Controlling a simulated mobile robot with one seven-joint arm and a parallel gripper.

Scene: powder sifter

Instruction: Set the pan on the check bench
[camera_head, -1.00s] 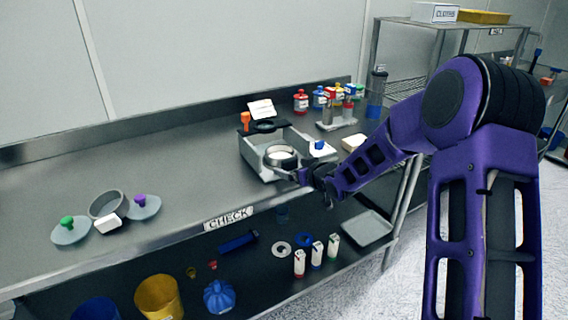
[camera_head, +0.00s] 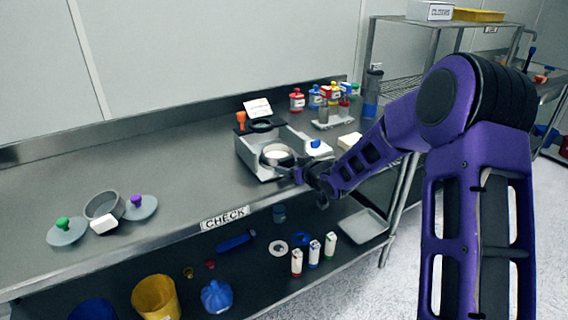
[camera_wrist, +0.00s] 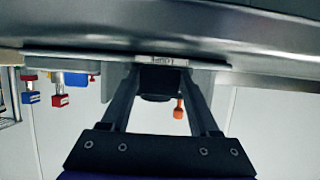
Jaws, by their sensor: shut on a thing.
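The round metal pan (camera_head: 277,154), pale inside, is at the front of a grey box-shaped machine (camera_head: 252,150) on the steel bench. My gripper (camera_head: 302,175) is shut on the pan's near right side in the head view. In the wrist view my two fingers (camera_wrist: 162,70) close in below a broad curved metal surface (camera_wrist: 250,30), which seems to be the pan. Whether the pan touches the machine is unclear. The check bench (camera_head: 180,200) has a CHECK label (camera_head: 224,217) on its front edge, left of my gripper.
Two lidded discs, one with a green knob (camera_head: 62,224) and one with a purple knob (camera_head: 137,201), flank a grey ring (camera_head: 103,205) with a white block (camera_head: 103,225) at the left. The bench between them and the machine is clear. Several bottles stand behind, right.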

